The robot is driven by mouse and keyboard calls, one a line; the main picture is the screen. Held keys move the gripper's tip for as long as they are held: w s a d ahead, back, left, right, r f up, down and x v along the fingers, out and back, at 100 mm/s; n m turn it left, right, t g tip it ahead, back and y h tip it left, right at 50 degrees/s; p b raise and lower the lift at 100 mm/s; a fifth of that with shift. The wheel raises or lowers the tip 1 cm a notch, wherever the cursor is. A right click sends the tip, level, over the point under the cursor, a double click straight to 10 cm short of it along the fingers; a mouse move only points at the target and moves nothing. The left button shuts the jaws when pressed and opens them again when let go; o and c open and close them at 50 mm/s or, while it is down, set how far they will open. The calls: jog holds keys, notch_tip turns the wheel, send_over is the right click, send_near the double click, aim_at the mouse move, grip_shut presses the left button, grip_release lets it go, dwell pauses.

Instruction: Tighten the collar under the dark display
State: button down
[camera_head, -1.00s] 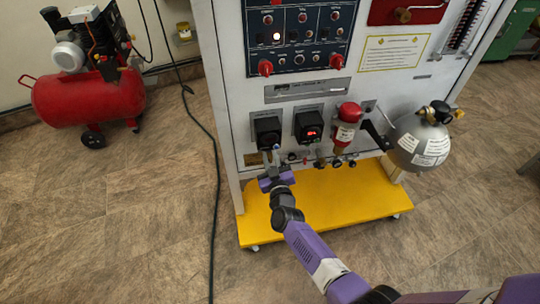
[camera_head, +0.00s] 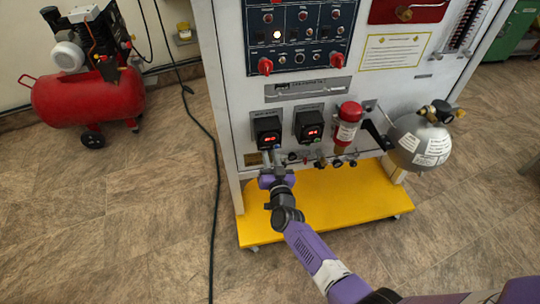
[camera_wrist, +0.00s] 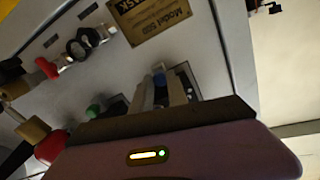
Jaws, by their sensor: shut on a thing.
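My gripper (camera_head: 271,156) is just under the left display.
A red-topped cylinder (camera_head: 346,124) and several small fittings (camera_head: 320,163) are right of my gripper. A grey tank (camera_head: 418,143) hangs further right. The yellow base (camera_head: 335,205) extends below. A red compressor (camera_head: 88,97) stands at left, and a black cable (camera_head: 214,180) crosses the floor.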

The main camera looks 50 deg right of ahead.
dwell(0.4)
jog(key=c, duration=1.6)
grip_release()
jog(key=shift+p+v, duration=1.3)
jog(key=shift+v, duration=2.6)
jog(key=shift+o, duration=0.3)
